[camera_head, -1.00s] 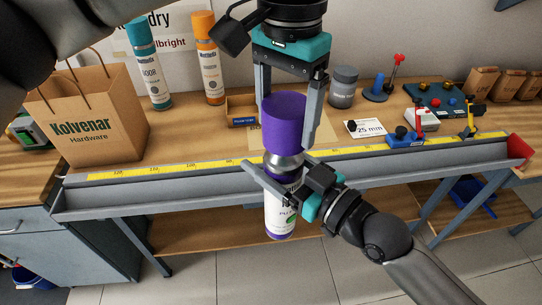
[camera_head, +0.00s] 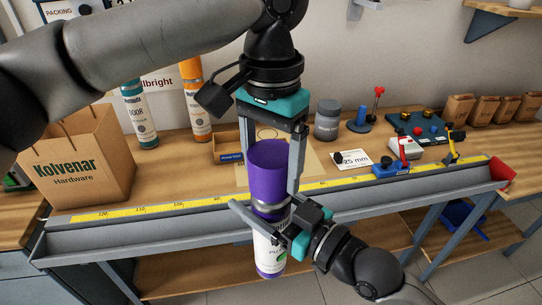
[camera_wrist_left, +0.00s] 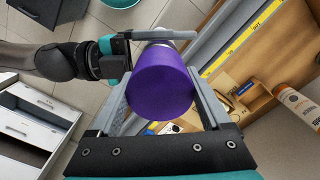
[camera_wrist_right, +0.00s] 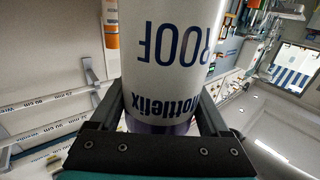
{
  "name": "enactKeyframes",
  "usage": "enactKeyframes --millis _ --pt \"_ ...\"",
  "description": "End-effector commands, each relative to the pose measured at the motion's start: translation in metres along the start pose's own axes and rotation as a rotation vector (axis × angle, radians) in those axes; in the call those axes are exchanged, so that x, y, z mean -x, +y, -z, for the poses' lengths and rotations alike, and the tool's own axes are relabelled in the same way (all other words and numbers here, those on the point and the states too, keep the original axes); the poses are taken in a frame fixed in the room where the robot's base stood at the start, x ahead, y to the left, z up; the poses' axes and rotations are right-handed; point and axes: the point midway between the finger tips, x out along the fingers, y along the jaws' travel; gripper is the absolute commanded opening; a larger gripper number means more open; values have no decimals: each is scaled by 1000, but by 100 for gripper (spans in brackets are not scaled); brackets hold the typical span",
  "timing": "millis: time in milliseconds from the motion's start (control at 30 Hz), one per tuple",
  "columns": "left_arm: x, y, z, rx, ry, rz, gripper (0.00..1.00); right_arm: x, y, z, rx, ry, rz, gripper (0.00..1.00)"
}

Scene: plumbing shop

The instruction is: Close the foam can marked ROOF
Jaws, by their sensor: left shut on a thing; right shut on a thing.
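The foam can marked ROOF (camera_head: 268,250) is white with a purple band at its base, upright in front of the bench. My right gripper (camera_head: 262,218) is shut around its upper body; the upside-down word ROOF on the can (camera_wrist_right: 178,45) fills the right wrist view. The purple cap (camera_head: 267,168) is in line above the can, its lower edge at the silver shoulder (camera_head: 272,208). My left gripper (camera_head: 276,180) comes from above and is shut on the cap's sides. The left wrist view shows the cap (camera_wrist_left: 160,85) between the fingers. The can's top is hidden under the cap; I cannot tell whether it is fully seated.
On the bench (camera_head: 185,165), a teal-capped can (camera_head: 140,115) and an orange-capped can (camera_head: 196,105) stand at the back, beside a paper bag (camera_head: 75,165). A grey trough with a yellow tape (camera_head: 150,208) runs along the front edge. Small tools and a grey jar (camera_head: 327,122) stand right.

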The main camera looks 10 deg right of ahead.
Motion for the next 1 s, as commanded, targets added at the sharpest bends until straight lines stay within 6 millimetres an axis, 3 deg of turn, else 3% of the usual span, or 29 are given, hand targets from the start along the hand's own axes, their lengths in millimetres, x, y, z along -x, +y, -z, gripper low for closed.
enactKeyframes --millis 1000 --pt "-11 0 0 1 1 -1 30 0 0 3 1 7 0 0"
